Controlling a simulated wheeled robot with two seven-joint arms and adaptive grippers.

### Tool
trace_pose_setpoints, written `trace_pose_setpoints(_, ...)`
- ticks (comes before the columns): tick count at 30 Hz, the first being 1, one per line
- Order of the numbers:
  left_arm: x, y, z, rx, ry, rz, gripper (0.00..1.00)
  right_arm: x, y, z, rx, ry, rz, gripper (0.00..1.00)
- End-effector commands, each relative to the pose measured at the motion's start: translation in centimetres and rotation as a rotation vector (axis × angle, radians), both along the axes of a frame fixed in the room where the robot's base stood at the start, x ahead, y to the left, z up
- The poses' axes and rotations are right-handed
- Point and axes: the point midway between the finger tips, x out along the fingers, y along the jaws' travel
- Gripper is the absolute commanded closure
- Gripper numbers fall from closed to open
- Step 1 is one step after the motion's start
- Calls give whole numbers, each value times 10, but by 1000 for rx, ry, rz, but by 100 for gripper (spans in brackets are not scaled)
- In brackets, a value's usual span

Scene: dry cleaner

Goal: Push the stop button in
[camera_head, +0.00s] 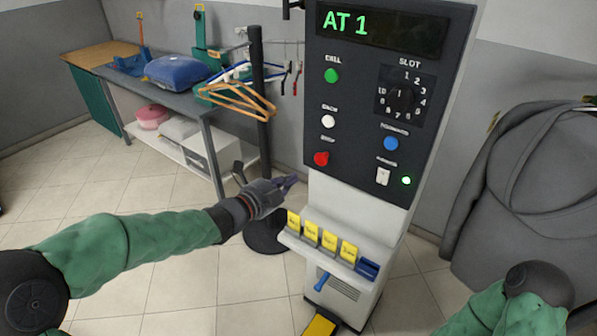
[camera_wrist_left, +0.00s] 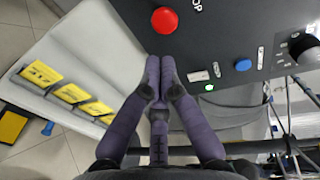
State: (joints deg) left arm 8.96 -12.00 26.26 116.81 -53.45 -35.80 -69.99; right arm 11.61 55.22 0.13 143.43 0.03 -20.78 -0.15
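The red stop button (camera_head: 321,158) is a round knob at the lower left of the dark control panel (camera_head: 345,110). It also shows near the top of the left wrist view (camera_wrist_left: 164,20), beside a partly cut-off label ending in "OP". My left gripper (camera_head: 289,183) is left of and below the button in the head view. In the left wrist view its purple fingertips (camera_wrist_left: 160,62) are together with nothing between them. They point towards the button, with a visible gap below it. My right gripper is out of view; only part of its arm shows.
The panel also has a green button (camera_head: 331,75), a white button (camera_head: 328,121), a blue button (camera_head: 391,143), a slot dial (camera_head: 401,97) and a switch (camera_head: 382,176). Yellow tickets (camera_head: 329,240) stand on a ledge below. A grey jacket (camera_head: 530,190) hangs at right.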

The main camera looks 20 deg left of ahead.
Motion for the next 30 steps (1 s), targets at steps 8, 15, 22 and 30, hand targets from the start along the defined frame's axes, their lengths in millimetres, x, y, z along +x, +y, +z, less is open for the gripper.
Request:
trace_pose_setpoints(8,-31,14,5,0,1,1,100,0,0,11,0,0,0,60)
trace_pose_setpoints(15,-36,16,5,-1,1,-1,100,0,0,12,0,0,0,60)
trace_pose_setpoints(22,-36,16,4,-1,1,-1,100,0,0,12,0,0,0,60)
trace_pose_setpoints(30,-32,14,-11,-54,57,13,100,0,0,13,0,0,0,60)
